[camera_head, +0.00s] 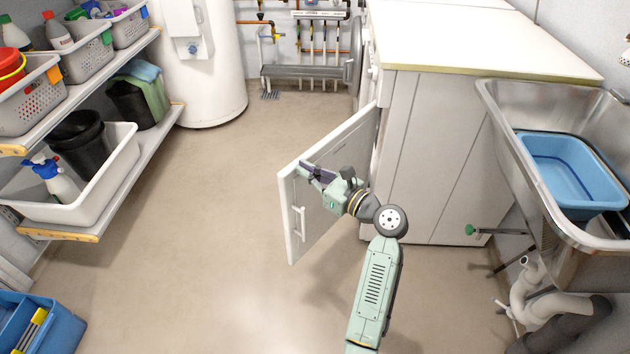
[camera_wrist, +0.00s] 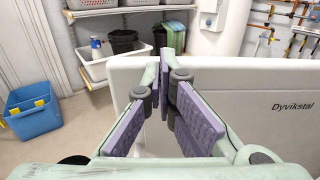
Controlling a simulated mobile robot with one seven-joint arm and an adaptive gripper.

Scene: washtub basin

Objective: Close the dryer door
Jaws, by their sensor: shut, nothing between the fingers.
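A white rectangular door (camera_head: 335,165), with a handle near its free edge, stands open from the front of the white appliance (camera_head: 440,150). I take it for the dryer door. In the wrist view the door (camera_wrist: 235,85) is a broad white panel with the word "Dyvikstal". My gripper (camera_head: 308,172) is over the door's near face, towards its free upper corner. Its fingers (camera_wrist: 167,60) are shut with nothing between them, tips near the door's top edge. I cannot tell whether they touch the door.
A metal sink (camera_head: 495,105) with a blue tub (camera_head: 570,175) stands at the right. Shelves with baskets (camera_head: 95,195) line the left. A blue caddy (camera_head: 60,335) sits at lower left. A round grey door (camera_head: 355,55) shows farther back. The middle floor is clear.

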